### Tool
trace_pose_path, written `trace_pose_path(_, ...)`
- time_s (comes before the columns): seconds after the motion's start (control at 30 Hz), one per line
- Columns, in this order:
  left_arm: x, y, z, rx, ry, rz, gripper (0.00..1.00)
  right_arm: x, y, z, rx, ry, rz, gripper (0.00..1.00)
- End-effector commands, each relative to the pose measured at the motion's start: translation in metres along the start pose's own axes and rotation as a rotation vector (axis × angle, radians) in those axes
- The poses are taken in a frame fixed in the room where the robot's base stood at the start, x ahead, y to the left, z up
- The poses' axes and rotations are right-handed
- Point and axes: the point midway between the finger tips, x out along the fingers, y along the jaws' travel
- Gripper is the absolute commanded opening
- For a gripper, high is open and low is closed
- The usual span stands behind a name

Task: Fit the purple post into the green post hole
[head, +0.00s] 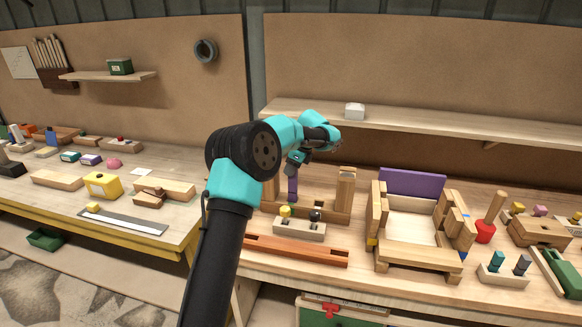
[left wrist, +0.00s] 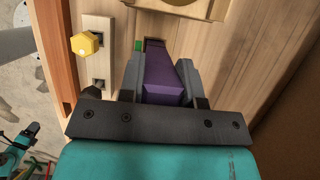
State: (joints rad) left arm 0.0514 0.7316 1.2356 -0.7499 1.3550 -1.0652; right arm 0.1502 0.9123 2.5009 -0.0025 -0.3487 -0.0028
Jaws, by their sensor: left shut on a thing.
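The purple post (head: 292,188) hangs down from my left gripper (head: 298,158) over the left part of a wooden frame in the head view. In the left wrist view the purple post (left wrist: 166,75) sits between the two grey fingers of my left gripper (left wrist: 164,80), which is shut on it. A small green patch (left wrist: 138,45) shows beside the post's far end, next to a dark slot. Whether the post's end is inside the hole or above it cannot be told. A teal and black arm part (left wrist: 18,148) at the lower left may be my right arm; its jaws are unclear.
The wooden frame has an upright (head: 345,188) to the right. In front lie a block with a yellow knob (head: 285,211) and a dark knob, then an orange-brown bar (head: 295,250). A wooden box-like assembly (head: 408,227) with a purple back panel (head: 412,183) stands to the right.

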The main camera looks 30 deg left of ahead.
Motion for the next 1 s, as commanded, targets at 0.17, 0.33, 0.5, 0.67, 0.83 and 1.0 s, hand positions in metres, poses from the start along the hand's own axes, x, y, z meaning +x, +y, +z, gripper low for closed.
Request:
trace_pose_path(0.17,0.004,0.0,-0.001,0.0,0.0,0.0,0.0,0.0,0.0,0.0,0.0,0.0,0.0,0.43)
trace_pose_path(0.33,0.007,0.0,-0.003,0.0,-0.001,0.001,0.0,0.0,0.0,0.0,0.0,0.0,0.0,0.43)
trace_pose_path(0.5,0.01,0.0,-0.004,0.0,-0.001,0.001,0.0,0.0,0.0,0.0,0.0,0.0,0.0,0.43)
trace_pose_path(0.67,0.012,0.0,-0.005,0.0,0.0,0.001,0.0,0.0,0.0,0.0,0.0,0.0,0.0,0.43)
trace_pose_path(0.83,0.015,0.0,-0.006,0.0,0.0,0.001,0.0,0.0,0.0,0.0,0.0,0.0,0.0,0.43)
trace_pose_path(1.0,0.016,0.0,-0.006,0.0,0.0,0.0,0.42,0.0,0.0,0.0,0.0,0.0,0.0,0.43)
